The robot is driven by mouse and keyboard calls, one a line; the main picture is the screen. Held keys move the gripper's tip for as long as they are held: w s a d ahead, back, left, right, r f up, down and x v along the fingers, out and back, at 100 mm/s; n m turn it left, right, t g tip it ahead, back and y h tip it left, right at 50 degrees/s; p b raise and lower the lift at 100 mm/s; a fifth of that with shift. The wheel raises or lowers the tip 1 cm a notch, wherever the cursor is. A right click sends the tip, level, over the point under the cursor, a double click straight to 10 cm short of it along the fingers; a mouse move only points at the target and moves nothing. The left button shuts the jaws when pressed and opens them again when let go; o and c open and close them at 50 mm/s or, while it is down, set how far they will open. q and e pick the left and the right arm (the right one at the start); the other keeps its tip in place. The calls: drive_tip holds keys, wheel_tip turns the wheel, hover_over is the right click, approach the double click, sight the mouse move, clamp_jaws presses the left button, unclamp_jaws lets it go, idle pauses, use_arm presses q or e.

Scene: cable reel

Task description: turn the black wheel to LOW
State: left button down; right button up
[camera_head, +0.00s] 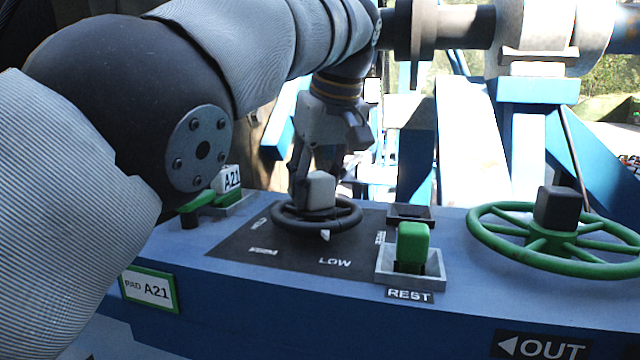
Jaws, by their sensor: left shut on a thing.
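The black wheel (285,220) lies flat on a dark plate on the blue console, left of the picture's middle. A grey block (320,190) stands up from its hub. A small white pointer (325,235) shows at the wheel's front rim, facing the front of the plate. The LOW label (335,262) is printed just in front of it, slightly right. My left gripper (318,182) reaches down from above and is shut on the grey block, partly hiding it and the wheel's back. My right gripper is not in view.
Right of the wheel, a green block (412,242) sits in a grey holder marked REST. A larger green wheel (500,243) with a dark knob stands further right. A green handle (200,202) is at the left, near my arm. A PAD A21 sign (150,289) is on the console front.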

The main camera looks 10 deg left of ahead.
use_arm(q)
drive_tip(key=shift+n, duration=0.4)
drive_tip(key=c, duration=1)
unclamp_jaws()
drive_tip(key=shift+c, duration=0.2)
